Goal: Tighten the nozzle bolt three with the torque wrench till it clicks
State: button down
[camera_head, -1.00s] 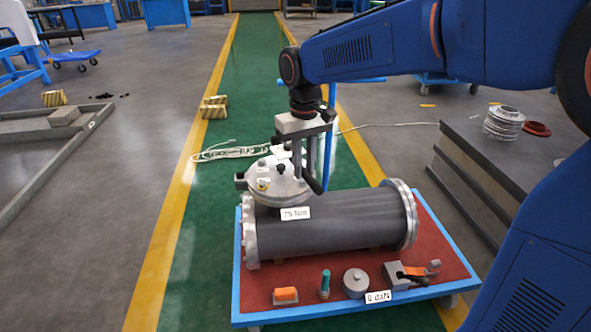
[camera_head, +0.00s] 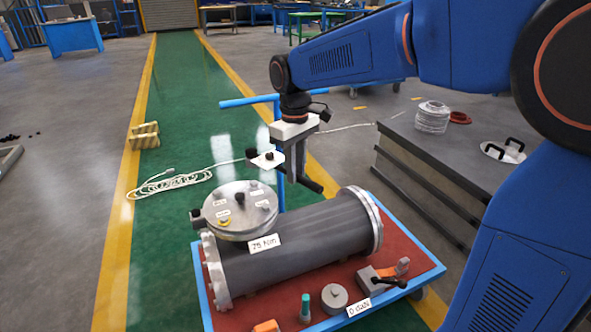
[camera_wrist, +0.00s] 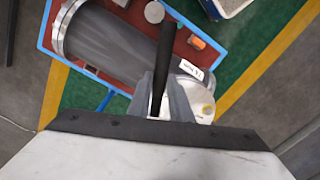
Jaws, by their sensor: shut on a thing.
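My gripper (camera_head: 297,176) is shut on the torque wrench, whose black handle (camera_head: 314,186) sticks out past the fingers at lower right. In the wrist view the handle (camera_wrist: 165,48) stands up between the jaws (camera_wrist: 160,95); the wrench's working end cannot be made out. The round grey nozzle cover (camera_head: 238,222) sits on the dark flanged shell (camera_head: 305,238), with several bolts and tags and one yellow spot (camera_head: 224,222) on it. I cannot tell which bolt is number three. A label (camera_head: 265,243) reads 75 Nm. The gripper and wrench are above and right of the cover, apart from it.
The shell lies on a blue-edged red cart (camera_head: 401,248). Along its front are an orange piece (camera_head: 267,326), a green-topped pin (camera_head: 305,308), a grey disc (camera_head: 334,298) and a clamp-like tool (camera_head: 382,280). A cable (camera_head: 175,184) lies on the green floor.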

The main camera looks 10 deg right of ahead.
jog(key=shift+f, duration=3.8)
jog(key=shift+s+a, duration=0.1)
jog(key=shift+a, duration=0.15)
jog(key=s+a+m, duration=0.4)
jog(key=a+m, duration=0.4)
jog(key=a, duration=0.3)
jog(key=shift+a, duration=0.25)
dwell(1.7)
jog(key=shift+d+f, duration=0.15)
jog(key=shift+d+n, duration=0.5)
jog(key=shift+d, duration=0.1)
jog(key=shift+d, duration=0.15)
